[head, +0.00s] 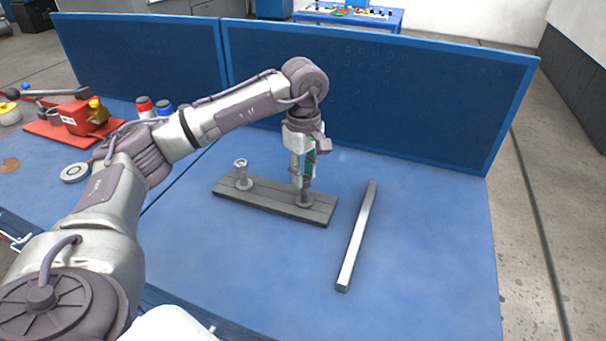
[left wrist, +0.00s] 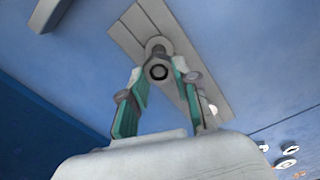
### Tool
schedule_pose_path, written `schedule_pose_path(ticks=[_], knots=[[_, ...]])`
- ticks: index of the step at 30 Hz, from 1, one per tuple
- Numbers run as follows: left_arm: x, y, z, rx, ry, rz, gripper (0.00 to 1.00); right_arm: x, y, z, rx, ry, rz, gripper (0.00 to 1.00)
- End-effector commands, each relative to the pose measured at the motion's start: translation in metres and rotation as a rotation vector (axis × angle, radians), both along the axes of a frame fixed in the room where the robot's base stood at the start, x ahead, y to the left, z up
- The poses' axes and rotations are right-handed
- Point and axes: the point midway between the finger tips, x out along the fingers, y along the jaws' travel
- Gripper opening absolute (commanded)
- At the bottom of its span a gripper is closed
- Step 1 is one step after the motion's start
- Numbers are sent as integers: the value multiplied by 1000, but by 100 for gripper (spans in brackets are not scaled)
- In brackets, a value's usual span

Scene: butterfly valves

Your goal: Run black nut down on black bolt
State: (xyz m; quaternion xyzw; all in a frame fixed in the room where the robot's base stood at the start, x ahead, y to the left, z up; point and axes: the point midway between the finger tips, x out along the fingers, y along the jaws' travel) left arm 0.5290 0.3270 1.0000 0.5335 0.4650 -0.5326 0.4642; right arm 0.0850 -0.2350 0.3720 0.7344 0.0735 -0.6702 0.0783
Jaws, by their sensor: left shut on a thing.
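A grey base plate (head: 262,205) lies on the blue table with two upright posts. My left gripper (head: 304,178) points straight down over the right-hand post. In the left wrist view its two teal-padded fingers (left wrist: 158,80) close from both sides on the black nut (left wrist: 158,63), a dark ring. The lighter round end of the black bolt (left wrist: 158,72) shows inside that ring. A round flange (head: 304,200) surrounds the foot of this post. The gap between nut and flange is hidden by the fingers. My right gripper is not in view.
A light grey post with a wider top (head: 241,173) stands on the plate's left end. A loose metal bar (head: 358,236) lies to the right. A red fixture (head: 76,118) is at the left. Blue panels (head: 375,95) stand behind. The table's front right is clear.

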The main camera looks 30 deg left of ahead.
Motion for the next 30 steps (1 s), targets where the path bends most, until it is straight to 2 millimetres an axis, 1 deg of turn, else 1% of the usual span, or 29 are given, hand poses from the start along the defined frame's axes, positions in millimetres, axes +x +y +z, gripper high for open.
schedule_pose_path(ticks=[3, 24, 27, 30], knots=[[0, -1, -2, -2, 1, -195, 0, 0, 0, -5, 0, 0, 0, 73], [2, -4, -1, -4, 2, -1339, 0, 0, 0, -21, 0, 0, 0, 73], [3, -4, -1, -3, 2, -1467, 0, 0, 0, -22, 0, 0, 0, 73], [3, -4, 0, -3, 2, -1536, 0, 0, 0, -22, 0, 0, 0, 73]])
